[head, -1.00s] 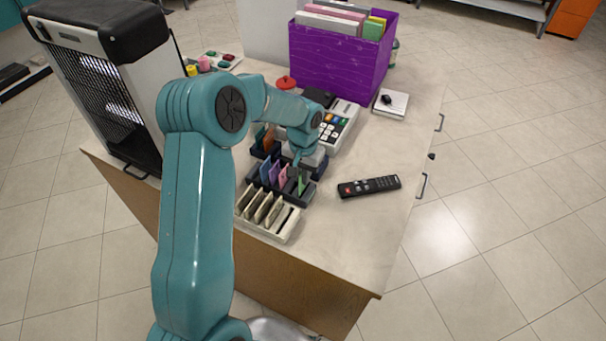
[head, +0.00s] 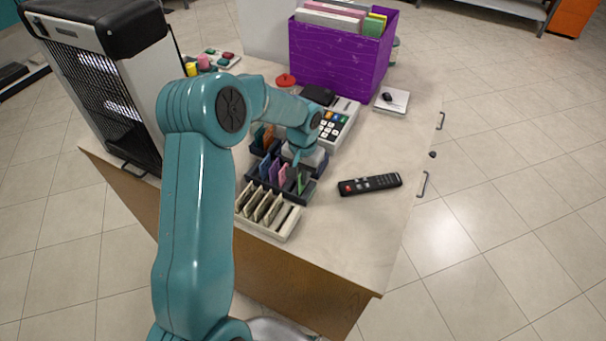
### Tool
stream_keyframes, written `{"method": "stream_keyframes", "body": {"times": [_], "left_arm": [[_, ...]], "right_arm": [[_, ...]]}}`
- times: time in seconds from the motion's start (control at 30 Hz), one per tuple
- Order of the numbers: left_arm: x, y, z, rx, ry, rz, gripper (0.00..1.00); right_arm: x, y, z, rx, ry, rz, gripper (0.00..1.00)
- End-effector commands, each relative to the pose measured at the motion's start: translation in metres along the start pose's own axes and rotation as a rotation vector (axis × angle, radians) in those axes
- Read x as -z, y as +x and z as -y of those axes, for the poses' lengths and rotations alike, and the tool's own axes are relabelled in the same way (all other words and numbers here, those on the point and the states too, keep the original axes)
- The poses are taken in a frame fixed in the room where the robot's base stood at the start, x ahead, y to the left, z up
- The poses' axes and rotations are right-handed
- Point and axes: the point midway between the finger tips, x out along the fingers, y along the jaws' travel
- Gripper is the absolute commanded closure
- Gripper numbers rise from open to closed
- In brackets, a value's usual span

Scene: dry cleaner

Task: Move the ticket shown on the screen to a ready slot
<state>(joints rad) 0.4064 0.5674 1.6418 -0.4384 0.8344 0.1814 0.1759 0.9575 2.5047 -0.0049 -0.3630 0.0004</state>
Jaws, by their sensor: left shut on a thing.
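My left gripper (head: 298,160) is over the ticket racks, pointing down and shut on a ticket; its fingertips are small and partly hidden, so I cannot tell the ticket's colour. Below it, the middle dark rack (head: 308,194) holds upright blue, purple, pink (head: 282,175) and green (head: 302,184) tickets. The cream front rack (head: 285,234) holds several tan tickets (head: 265,208), with an empty-looking slot at its right end. A dark rear rack (head: 257,151) with orange and green tickets is partly hidden by my arm. No readable ticket screen shows. My right gripper is out of view.
A black remote (head: 370,184) lies right of the racks. A keypad machine (head: 340,118), a purple file box (head: 335,60) and a white pad (head: 391,101) stand behind. A large black-and-white machine (head: 105,80) is at left. The counter's front right is clear.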

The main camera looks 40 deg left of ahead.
Motion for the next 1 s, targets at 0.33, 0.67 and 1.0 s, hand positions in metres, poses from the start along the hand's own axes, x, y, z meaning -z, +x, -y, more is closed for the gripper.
{"method": "stream_keyframes", "body": {"times": [0.33,0.67,1.0], "left_arm": [[0.0,0.004,0.0,0.0,0.0,0.0,1.0],[0.0,0.015,0.0,0.0,0.0,0.0,1.0],[0.0,0.015,0.0,0.0,0.0,0.0,1.0]], "right_arm": [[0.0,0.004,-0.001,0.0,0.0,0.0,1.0],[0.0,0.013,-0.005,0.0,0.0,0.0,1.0],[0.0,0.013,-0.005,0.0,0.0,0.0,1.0]]}}
